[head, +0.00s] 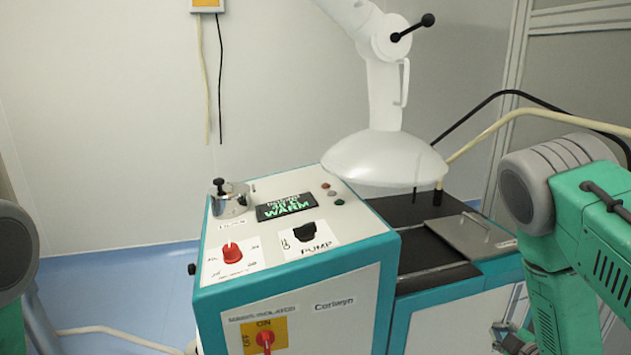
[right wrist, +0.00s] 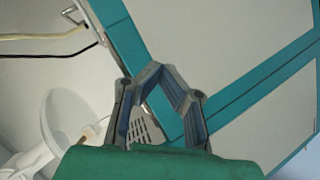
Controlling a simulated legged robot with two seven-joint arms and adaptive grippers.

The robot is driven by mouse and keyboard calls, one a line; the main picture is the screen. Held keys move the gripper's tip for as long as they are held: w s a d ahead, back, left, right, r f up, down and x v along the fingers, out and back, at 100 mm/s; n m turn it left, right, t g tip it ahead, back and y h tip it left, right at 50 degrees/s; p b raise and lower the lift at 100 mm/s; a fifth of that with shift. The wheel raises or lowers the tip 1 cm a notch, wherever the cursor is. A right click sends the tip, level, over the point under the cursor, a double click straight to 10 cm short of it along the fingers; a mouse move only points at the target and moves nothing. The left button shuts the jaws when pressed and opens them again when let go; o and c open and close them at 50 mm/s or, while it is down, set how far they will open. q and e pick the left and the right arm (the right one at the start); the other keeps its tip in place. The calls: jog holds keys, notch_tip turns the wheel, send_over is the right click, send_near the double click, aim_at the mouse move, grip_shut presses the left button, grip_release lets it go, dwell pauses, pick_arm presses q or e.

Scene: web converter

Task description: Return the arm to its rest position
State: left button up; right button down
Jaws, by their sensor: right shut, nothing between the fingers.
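My right arm (head: 600,235), green with a grey joint, comes in at the right of the head view, beside the teal and white machine (head: 300,285). Its gripper (head: 512,342) shows small and partly cut off at the bottom edge there. In the right wrist view the gripper (right wrist: 158,72) has its grey fingers shut and empty, in front of the machine's teal-edged side panel (right wrist: 255,45). Any contact with the panel cannot be told.
The machine's top carries a red knob (head: 232,253), a display (head: 287,207) and a black pump switch (head: 305,231). A white hood (head: 385,160) on an arm hangs above. A metal lid (head: 472,238) lies right of it.

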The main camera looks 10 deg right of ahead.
jog(key=s+a+f+m+g+y, duration=0.2)
jog(key=s+a+f+m+g, duration=0.4)
jog(key=s+a+f, duration=0.55)
pick_arm(q)
jog(key=shift+a+f, duration=0.15)
jog(key=shift+a, duration=0.15)
pick_arm(e)
jog(key=s+a+m+g+y, duration=0.1)
jog(key=s+a+m+g, duration=0.1)
jog(key=s+a+g, duration=0.4)
jog(key=s+a, duration=0.4)
jog(key=s, duration=0.6)
jog(key=shift+s, duration=0.4)
jog(key=shift+a+f, duration=0.1)
jog(key=shift+w, duration=0.1)
